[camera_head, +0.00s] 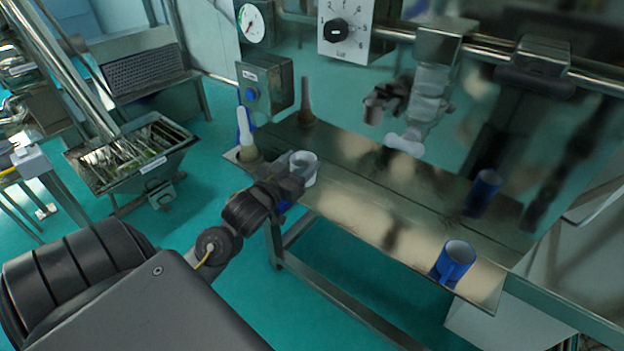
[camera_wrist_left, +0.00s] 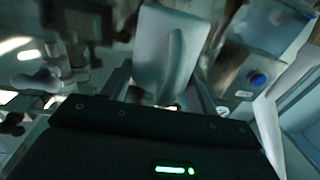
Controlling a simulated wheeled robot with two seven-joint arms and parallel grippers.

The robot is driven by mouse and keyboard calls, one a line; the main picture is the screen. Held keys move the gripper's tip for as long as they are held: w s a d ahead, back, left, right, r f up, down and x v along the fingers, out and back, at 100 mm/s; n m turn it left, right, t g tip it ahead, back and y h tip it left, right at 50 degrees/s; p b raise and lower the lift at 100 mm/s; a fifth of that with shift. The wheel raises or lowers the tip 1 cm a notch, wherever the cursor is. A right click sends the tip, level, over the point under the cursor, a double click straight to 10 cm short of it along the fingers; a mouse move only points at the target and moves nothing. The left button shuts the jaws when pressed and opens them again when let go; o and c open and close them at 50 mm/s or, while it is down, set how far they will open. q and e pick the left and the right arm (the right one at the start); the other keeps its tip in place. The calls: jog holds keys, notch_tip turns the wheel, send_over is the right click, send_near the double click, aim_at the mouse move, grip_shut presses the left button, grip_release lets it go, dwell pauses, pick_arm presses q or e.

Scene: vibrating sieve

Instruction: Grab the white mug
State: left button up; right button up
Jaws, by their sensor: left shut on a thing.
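The white mug (camera_head: 306,166) is at the left part of the shiny metal table (camera_head: 350,205) in the head view. My left gripper (camera_head: 292,172) reaches it from the left and is shut on it. In the left wrist view the mug (camera_wrist_left: 165,55) fills the space between the fingers (camera_wrist_left: 160,88), with its handle facing the camera. The gripper hides part of the mug in the head view. I cannot tell whether the mug touches the table. My right gripper is not seen directly.
A blue mug (camera_head: 455,263) stands at the table's right front. A brush-like tool with a white handle (camera_head: 245,130) stands at the left end. A control box with a blue button (camera_head: 264,85) and a dial (camera_head: 345,30) are behind. The reflective back panel mirrors the scene. The table's middle is clear.

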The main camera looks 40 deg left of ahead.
pick_arm(q)
jog(key=s+a+r+p, duration=0.2)
jog(key=s+r, duration=0.3)
jog(key=s, duration=0.4)
jog(key=shift+s+a+p, duration=0.3)
jog(key=shift+a+p, duration=0.1)
jog(key=shift+p, duration=0.45)
